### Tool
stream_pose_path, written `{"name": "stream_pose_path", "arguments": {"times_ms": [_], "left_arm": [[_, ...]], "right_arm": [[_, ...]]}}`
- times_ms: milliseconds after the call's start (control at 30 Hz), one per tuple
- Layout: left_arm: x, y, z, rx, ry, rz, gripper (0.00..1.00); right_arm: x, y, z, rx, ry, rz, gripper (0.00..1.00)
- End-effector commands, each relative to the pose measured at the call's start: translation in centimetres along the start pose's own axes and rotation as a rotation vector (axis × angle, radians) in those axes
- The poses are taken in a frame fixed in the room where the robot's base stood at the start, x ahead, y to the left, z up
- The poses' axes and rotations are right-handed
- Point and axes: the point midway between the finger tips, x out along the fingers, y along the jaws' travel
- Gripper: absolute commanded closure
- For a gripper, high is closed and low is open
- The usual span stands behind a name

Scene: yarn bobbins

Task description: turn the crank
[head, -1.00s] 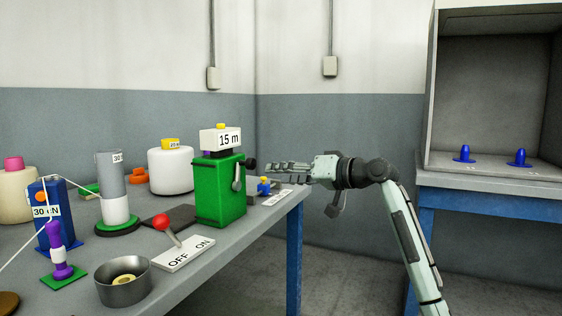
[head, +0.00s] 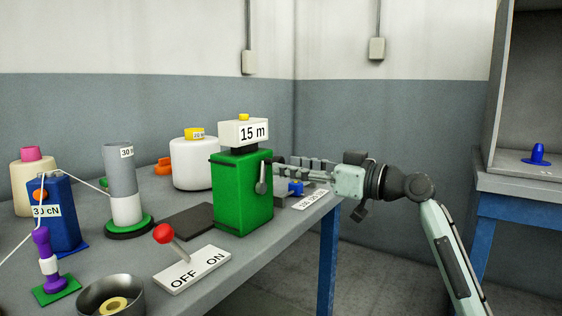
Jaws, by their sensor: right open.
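The green box (head: 242,194) with a white "15 m" block (head: 244,133) on top stands near the table's right end. A grey crank arm (head: 261,180) hangs on its right side, with a dark knob (head: 277,160) near the top. My right gripper (head: 285,164) comes in from the right, with open fingers pointing left. Its fingertips are at or very near the knob; I cannot tell if they touch or surround it. My left gripper is out of view.
A red-knobbed OFF/ON lever (head: 164,233) stands in front of the box. A blue part (head: 296,187) lies below my right fingers. A grey-white bobbin (head: 123,186), a blue "30 cN" block (head: 60,218) and a metal bowl (head: 111,297) occupy the left.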

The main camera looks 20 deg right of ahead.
Motion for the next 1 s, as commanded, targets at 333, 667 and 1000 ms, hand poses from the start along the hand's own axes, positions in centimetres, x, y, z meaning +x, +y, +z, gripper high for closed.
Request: {"name": "stream_pose_path", "arguments": {"times_ms": [333, 667, 1000], "left_arm": [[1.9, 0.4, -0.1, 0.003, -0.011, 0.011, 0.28], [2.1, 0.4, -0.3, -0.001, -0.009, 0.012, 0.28], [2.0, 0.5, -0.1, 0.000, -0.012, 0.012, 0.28]], "right_arm": [[3.9, 0.0, -0.1, 0.002, 0.001, 0.000, 0.54], [4.0, 0.0, 0.0, 0.001, -0.001, 0.001, 0.61], [4.0, 0.0, 0.0, 0.002, -0.001, 0.001, 1.00]]}}
